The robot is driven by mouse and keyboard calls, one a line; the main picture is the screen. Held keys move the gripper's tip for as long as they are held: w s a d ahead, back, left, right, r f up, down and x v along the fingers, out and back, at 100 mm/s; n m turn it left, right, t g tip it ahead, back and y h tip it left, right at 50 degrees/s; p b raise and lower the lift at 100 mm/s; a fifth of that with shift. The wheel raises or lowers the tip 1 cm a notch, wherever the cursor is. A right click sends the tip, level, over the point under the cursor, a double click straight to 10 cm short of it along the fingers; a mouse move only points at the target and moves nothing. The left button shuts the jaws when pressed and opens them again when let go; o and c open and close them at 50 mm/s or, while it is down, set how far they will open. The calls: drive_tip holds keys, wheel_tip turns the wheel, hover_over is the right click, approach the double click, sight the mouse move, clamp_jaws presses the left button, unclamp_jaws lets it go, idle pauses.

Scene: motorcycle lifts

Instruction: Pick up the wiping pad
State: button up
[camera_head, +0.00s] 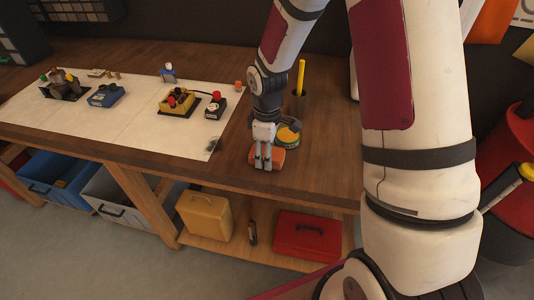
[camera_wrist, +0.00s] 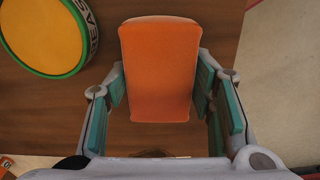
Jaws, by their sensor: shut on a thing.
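The wiping pad (camera_wrist: 160,68) is an orange block with rounded edges. It fills the space between the two fingers of my gripper (camera_wrist: 161,92) in the wrist view. The fingers' green pads press against its left and right sides. In the head view my gripper (camera_head: 264,163) points down at the front part of the wooden bench, and the orange pad (camera_head: 275,158) shows between and behind its fingers. I cannot tell whether the pad touches the bench top or is just above it.
A round yellow-topped tin with a green rim (camera_wrist: 45,35) stands close beside the pad. A yellow stick (camera_head: 301,76) stands upright behind. A pale mat (camera_head: 130,120) with several small devices lies to the left. A red toolbox (camera_head: 308,236) sits on the shelf below.

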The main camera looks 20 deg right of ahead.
drive_tip(key=shift+r, duration=0.6)
wheel_tip(320, 180, up, 2)
drive_tip(key=shift+w+r, duration=0.1)
drive_tip(key=s+a, duration=0.2)
drive_tip(key=s, duration=0.6)
drive_tip(key=s+a+r, duration=0.1)
drive_tip(key=s+a, duration=0.1)
drive_tip(key=s, duration=0.5)
drive_tip(key=shift+s+a+r, duration=0.15)
drive_tip(key=shift+s+r, duration=0.1)
drive_tip(key=shift+s, duration=0.1)
drive_tip(key=shift+o, duration=1.1)
drive_tip(key=shift+w, duration=0.1)
drive_tip(key=shift+c, duration=0.5)
